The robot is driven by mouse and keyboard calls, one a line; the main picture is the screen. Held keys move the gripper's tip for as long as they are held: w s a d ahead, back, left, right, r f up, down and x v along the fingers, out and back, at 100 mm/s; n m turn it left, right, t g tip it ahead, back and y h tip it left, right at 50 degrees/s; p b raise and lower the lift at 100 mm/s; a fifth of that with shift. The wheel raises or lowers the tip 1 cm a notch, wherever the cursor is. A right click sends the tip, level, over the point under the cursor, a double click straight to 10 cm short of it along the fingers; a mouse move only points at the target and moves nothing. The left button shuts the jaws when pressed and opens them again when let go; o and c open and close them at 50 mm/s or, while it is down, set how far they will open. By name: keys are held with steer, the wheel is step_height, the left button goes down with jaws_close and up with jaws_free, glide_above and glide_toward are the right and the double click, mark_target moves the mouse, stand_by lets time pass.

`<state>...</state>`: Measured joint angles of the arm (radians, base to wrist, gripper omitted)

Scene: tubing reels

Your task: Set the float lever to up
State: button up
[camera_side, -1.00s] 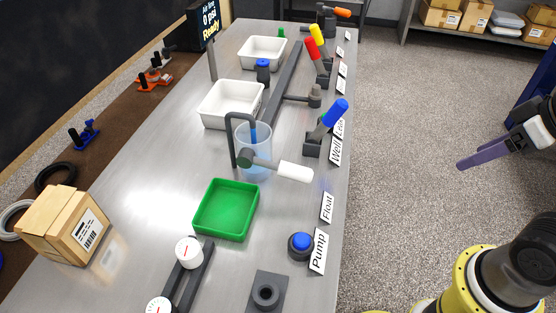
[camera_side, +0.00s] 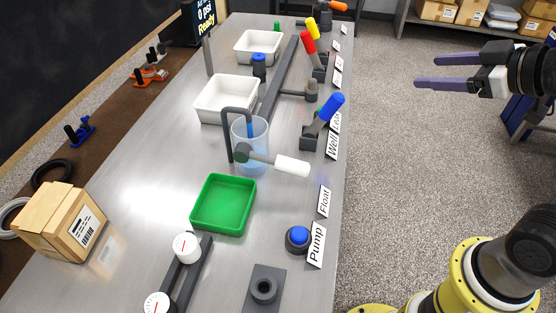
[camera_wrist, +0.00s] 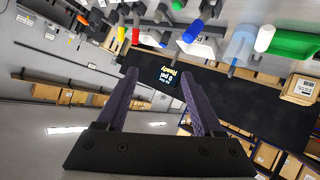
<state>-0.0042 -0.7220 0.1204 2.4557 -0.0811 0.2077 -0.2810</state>
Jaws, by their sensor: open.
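The float lever has a white handle (camera_side: 292,166) on a dark pivot beside a clear cylinder (camera_side: 250,146). The handle sticks out toward the table's right edge, roughly level and tipped slightly down in the picture. My gripper (camera_side: 431,86) is open and empty, off the table over the floor, well to the right of and apart from the lever. In the wrist view my gripper's purple fingers (camera_wrist: 152,95) are spread, and the white handle (camera_wrist: 265,38) shows at the upper right.
A blue-handled lever (camera_side: 331,107) stands behind the float lever, with red and yellow ones farther back. A green tray (camera_side: 223,204) and a blue pump button (camera_side: 298,238) lie in front. White trays and a cardboard box (camera_side: 60,222) are at the left.

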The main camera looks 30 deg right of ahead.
mark_target(278, 163)
steer(key=w+a+r+n+t+y, duration=0.2)
steer(key=w+a+n+t, duration=0.25)
steer(key=w, duration=0.35)
steer(key=w+a+f+n+t+y, duration=0.1)
steer(key=w+a+f+n+y, duration=0.1)
steer(key=a+f+n+y, duration=0.35)
steer(key=s+a+f+g+y, duration=0.1)
steer(key=s+a+f, duration=0.1)
steer(key=f, duration=0.3)
steer(key=s+a+f+n+g+y, duration=0.1)
steer(key=s+f, duration=0.2)
steer(key=f, duration=0.3)
steer(key=s+a+f+g+y, duration=0.1)
steer(key=s+a+f, duration=0.1)
steer(key=f, duration=0.4)
steer(key=shift+s+a+f+n, duration=0.15)
steer(key=shift+s+a+n, duration=0.25)
steer(key=shift+s, duration=0.1)
steer(key=x, duration=1.3)
steer(key=shift+w+a, duration=0.25)
steer(key=shift+w, duration=0.05)
jaws_close()
